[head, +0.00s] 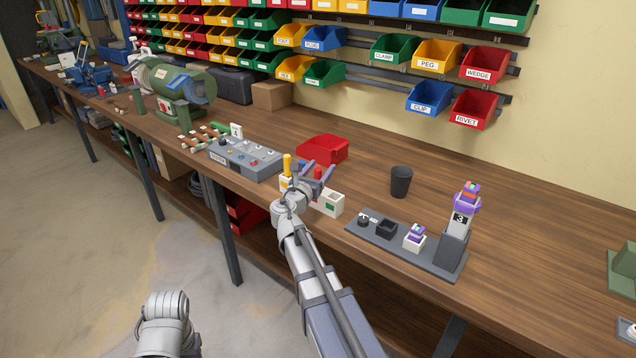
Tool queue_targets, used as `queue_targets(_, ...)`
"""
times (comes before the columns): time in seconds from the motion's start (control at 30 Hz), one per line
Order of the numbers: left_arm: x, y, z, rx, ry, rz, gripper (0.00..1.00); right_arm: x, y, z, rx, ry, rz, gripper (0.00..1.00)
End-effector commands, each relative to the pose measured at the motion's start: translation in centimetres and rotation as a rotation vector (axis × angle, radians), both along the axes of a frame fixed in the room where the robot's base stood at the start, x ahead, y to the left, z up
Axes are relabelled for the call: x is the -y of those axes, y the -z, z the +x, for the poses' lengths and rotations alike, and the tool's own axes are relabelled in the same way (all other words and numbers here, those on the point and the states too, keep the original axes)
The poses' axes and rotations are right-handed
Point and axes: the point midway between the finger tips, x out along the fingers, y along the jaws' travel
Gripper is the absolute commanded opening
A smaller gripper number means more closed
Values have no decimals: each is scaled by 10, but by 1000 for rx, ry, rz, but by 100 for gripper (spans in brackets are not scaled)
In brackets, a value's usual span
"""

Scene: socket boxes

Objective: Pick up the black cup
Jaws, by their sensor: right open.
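The black cup (400,182) stands upright on the wooden workbench, right of the middle of the head view, behind a dark grey board. My right gripper (314,172) is to the left of the cup, above the bench near its front edge. Its fingers are apart, with a clear gap of bench between them and the cup. A red object shows close to the fingers. My left arm (166,322) shows at the bottom left, over the floor; its gripper fingers cannot be made out.
The dark grey board (430,259) with small blocks and a tower (457,228) stands in front of the cup. A red bin (323,149) and a grey control panel (246,157) lie to the left. Wall bins (428,97) hang behind.

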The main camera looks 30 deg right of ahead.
Motion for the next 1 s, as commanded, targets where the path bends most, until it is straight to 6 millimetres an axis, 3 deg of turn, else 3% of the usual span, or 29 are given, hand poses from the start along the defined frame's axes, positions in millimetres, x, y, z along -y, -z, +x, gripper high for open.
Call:
queue_targets(0.1, 0, 0, 0, 0, 0, 0, 55, 11, 0, 9, 0, 1, 0, 64)
queue_targets(0.3, 0, 0, 0, 0, 0, 0, 55, 11, 0, 8, 0, -1, 0, 64)
queue_targets(0.87, 0, 0, 0, 0, 0, 0, 55, 11, 0, 8, 0, 0, 0, 2)
queue_targets(1.0, 0, 0, 0, 0, 0, 0, 55, 11, 0, 8, 1, 0, 1, 0)
